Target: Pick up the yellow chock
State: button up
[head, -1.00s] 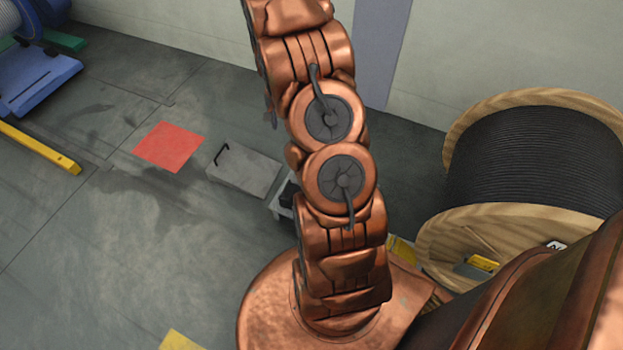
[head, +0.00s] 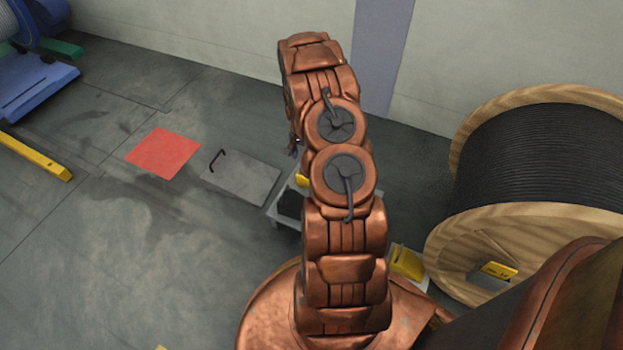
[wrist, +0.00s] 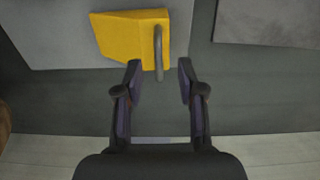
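In the wrist view the yellow chock (wrist: 120,38) lies on a light grey surface near its edge. A grey bar handle (wrist: 158,52) stands at its right end. My gripper (wrist: 159,68) is open and empty, its two dark fingers just short of the chock, with the handle in line with the gap between them. In the head view a small yellow piece (head: 302,180), apparently the chock, shows beside my arm on a low light stand (head: 283,213). My arm hides most of it. Only a dark bit of my gripper (head: 294,147) shows there.
A large wooden cable reel (head: 535,170) stands at the right. Another yellow object (head: 406,262) sits right of my arm. A grey plate with a handle (head: 240,178) and a red square (head: 163,153) lie on the floor at left. The wall (head: 470,55) is behind.

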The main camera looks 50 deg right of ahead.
jog(key=f, duration=0.1)
jog(key=f+b, duration=0.1)
jog(key=f, duration=0.1)
jog(key=f+b, duration=0.1)
jog(key=shift+s+d+f, duration=0.1)
jog(key=shift+d+f, duration=0.15)
jog(key=shift+f, duration=0.15)
jog(key=shift+c, duration=0.3)
grip_shut()
